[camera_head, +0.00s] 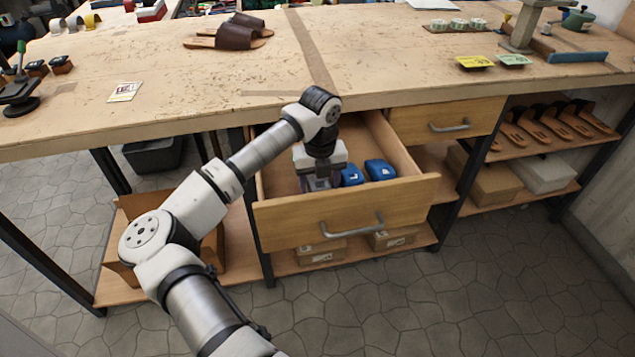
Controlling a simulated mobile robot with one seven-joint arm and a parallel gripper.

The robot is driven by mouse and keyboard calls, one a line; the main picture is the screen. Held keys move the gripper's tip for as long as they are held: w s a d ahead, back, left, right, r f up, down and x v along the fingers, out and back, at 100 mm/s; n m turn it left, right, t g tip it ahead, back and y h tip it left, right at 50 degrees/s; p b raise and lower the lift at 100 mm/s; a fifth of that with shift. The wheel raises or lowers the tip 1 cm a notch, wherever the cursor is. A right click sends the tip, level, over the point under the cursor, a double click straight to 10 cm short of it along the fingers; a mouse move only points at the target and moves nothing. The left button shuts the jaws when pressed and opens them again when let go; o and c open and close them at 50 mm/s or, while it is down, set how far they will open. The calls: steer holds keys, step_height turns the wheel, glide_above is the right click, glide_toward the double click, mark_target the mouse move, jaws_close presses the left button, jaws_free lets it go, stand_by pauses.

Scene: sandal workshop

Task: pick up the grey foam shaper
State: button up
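An open wooden drawer (290,222) sticks out under the workbench. My gripper (319,184) points down into its left part, and its fingertips are low in the drawer. Something greyish shows around the fingertips, but it is too small and too covered to tell whether it is the grey foam shaper or part of my fingers. I cannot tell whether the fingers are open or shut. Two blue pieces with white letters lie just right of my gripper, a left one (353,176) and a right one (380,170). No grey foam shaper shows clearly elsewhere.
The drawer's front panel and sides surround my gripper, with the workbench top (400,60) close above and behind. A second drawer (448,122) at the right is shut. Brown sandals (236,37) lie on the bench. The right shelf holds several soles and boxes (543,173).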

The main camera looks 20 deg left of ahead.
mark_target(320, 183)
steer(key=c, duration=0.8)
steer(key=shift+r, duration=0.1)
step_height(320, 183, up, 10)
steer(key=shift+f+b, duration=0.1)
steer(key=shift+b, duration=0.8)
steer(key=shift+d, duration=0.1)
